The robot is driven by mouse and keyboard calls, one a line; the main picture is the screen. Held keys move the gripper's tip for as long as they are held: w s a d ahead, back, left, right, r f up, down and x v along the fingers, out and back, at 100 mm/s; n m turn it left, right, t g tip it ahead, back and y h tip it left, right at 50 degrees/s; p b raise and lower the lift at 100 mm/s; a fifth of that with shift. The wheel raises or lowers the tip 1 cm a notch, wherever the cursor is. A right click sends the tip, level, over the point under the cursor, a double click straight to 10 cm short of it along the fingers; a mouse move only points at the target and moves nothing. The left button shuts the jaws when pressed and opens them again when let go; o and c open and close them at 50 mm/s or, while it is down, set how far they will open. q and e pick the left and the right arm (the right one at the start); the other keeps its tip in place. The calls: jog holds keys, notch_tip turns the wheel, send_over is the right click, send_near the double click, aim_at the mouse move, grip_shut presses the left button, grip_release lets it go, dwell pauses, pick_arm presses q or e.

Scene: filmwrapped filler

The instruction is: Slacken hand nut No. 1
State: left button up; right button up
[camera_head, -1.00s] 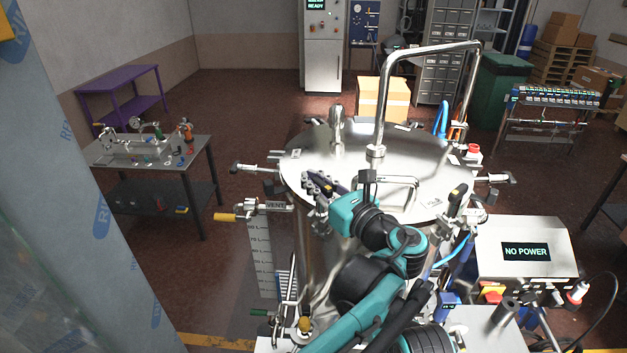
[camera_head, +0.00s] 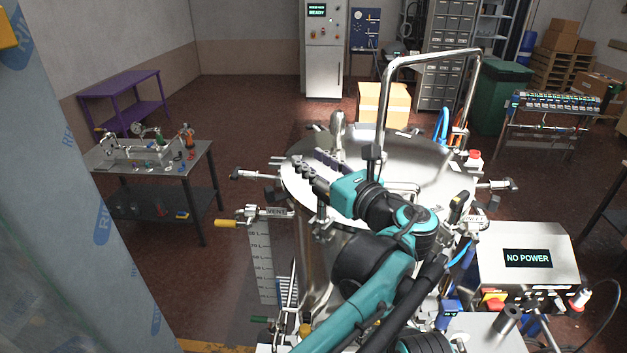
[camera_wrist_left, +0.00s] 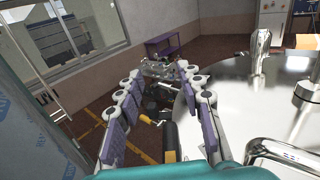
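The steel vessel's round lid (camera_head: 430,160) fills the middle of the head view. Hand nuts on swing bolts sit round its rim: one at the left (camera_head: 250,174) and one at the right (camera_head: 497,184). I cannot read which is No. 1. My left gripper (camera_head: 311,160) is over the left part of the lid, fingers pointing up-left. In the left wrist view its two padded fingers (camera_wrist_left: 160,75) stand apart with nothing held between them. The lid's left rim shows beside the right-hand finger. My right gripper is not in view.
A bent steel pipe (camera_head: 428,57) rises from the lid. A yellow-handled vent valve (camera_head: 228,223) sticks out at the left. A box reading NO POWER (camera_head: 526,236) stands at the right. A workbench (camera_head: 203,168) is at the left, with open floor before it.

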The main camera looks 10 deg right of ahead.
pick_arm(q)
notch_tip(320, 180, up, 4)
jog(key=shift+r, duration=0.1)
jog(key=s+a+f+n+g+h+b, duration=0.15)
jog(key=a+f+n+b, duration=0.25)
jog(key=a+f, duration=0.45)
jog(key=s+a+f+n+g+b, duration=0.35)
jog(key=a+f+n, duration=0.2)
jog(key=f, duration=0.65)
jog(key=s+a+f+n+g+h+b, duration=0.15)
jog(key=a+f+n+b, duration=0.3)
jog(key=a+f, duration=0.45)
jog(key=s+f+n+h+b, duration=0.2)
jog(key=s+f+n, duration=0.3)
jog(key=f, duration=0.4)
jog(key=s+a+f+n+g+h+b, duration=0.1)
jog(key=s+f+n+b, duration=0.3)
jog(key=f, duration=0.5)
jog(key=s+a+f+n+g+h+b, duration=0.1)
jog(key=s+f+n+h+b, duration=0.1)
jog(key=s+f+n+b, duration=0.3)
notch_tip(320, 180, down, 5)
jog(key=shift+s+a+r+n+h, duration=0.15)
jog(key=shift+s+n+h, duration=0.2)
jog(key=shift+n, duration=0.75)
